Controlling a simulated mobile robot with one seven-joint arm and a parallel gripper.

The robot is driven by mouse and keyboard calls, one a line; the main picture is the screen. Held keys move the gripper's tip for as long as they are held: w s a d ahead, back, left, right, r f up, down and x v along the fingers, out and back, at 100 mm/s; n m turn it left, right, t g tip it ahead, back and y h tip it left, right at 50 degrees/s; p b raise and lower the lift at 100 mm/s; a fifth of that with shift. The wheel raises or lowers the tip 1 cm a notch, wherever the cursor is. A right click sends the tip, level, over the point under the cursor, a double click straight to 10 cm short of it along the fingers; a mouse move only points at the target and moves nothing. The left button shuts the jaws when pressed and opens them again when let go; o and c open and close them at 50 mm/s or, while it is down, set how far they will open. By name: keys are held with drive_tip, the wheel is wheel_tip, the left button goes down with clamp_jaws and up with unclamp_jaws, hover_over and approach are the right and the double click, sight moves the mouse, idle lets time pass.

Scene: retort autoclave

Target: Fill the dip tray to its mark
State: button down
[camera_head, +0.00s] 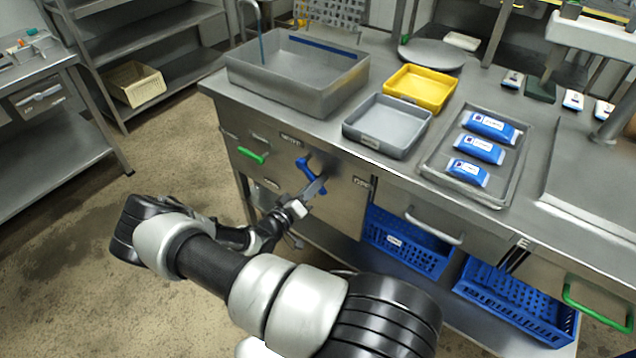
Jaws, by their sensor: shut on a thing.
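A deep grey metal tray (240,80), which looks like the dip tray, stands at the left end of the steel counter. A blue stripe (318,46) runs along its inner back wall, probably the mark. A thin spout or pipe (260,32) stands over its back left corner. I cannot make out a water level inside. On the counter's front panel is a blue lever handle (304,164), slanting down to the right. My gripper (313,191) is at the lever's lower end and shut on it. The fingertips hide part of that end.
A green handle (252,155) is left of the lever. A grey bin (386,127), a yellow bin (420,87) and a tray with blue packs (479,148) stand on the counter. Blue crates (408,241) sit below. The floor at left is clear.

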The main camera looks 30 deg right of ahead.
drive_tip(key=shift+w, duration=0.1)
idle(0.4)
drive_tip(key=c, duration=1.6)
unclamp_jaws()
drive_tip(key=shift+a, duration=0.1)
drive_tip(key=p+v, duration=0.1)
drive_tip(key=v, duration=1.6)
drive_tip(key=shift+a+f, duration=0.1)
drive_tip(key=shift+a, duration=0.05)
